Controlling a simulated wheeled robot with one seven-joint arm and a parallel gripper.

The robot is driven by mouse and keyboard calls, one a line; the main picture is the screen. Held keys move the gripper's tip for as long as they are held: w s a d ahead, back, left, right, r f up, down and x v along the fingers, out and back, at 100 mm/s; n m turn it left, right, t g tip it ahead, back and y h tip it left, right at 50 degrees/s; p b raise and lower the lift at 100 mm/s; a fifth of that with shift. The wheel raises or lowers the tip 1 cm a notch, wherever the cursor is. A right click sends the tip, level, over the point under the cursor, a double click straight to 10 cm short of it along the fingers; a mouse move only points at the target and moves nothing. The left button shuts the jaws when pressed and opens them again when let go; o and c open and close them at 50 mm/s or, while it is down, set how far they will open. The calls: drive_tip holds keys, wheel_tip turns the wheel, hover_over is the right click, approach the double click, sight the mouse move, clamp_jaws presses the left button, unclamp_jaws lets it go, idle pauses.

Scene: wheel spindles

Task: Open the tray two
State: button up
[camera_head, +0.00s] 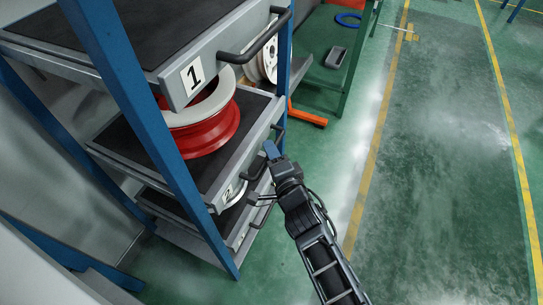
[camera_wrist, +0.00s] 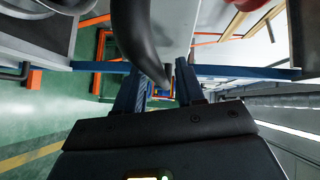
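Tray two (camera_head: 240,155) is the middle drawer of the blue-framed rack, with a dark mat and a front label "2" (camera_head: 228,194). It carries a red and white spool (camera_head: 210,130). Its dark bar handle (camera_head: 256,168) is partly hidden by my gripper. My gripper (camera_head: 267,163) is at this handle, in front of the tray. In the wrist view my gripper (camera_wrist: 162,88) has its two blue fingers apart, and the curved dark handle (camera_wrist: 136,38) reaches down to the gap between them. I cannot tell whether they touch it.
Tray one (camera_head: 190,82), labelled "1", sits above with its own handle (camera_head: 262,35). A lower tray lies beneath tray two. A blue rack post (camera_head: 150,130) stands at the near corner. A green table and an orange foot (camera_head: 308,117) are behind. The floor to the right is clear.

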drive_tip(key=shift+w+a, duration=0.25)
drive_tip(key=shift+w, duration=0.15)
drive_tip(key=shift+c, duration=0.2)
clamp_jaws()
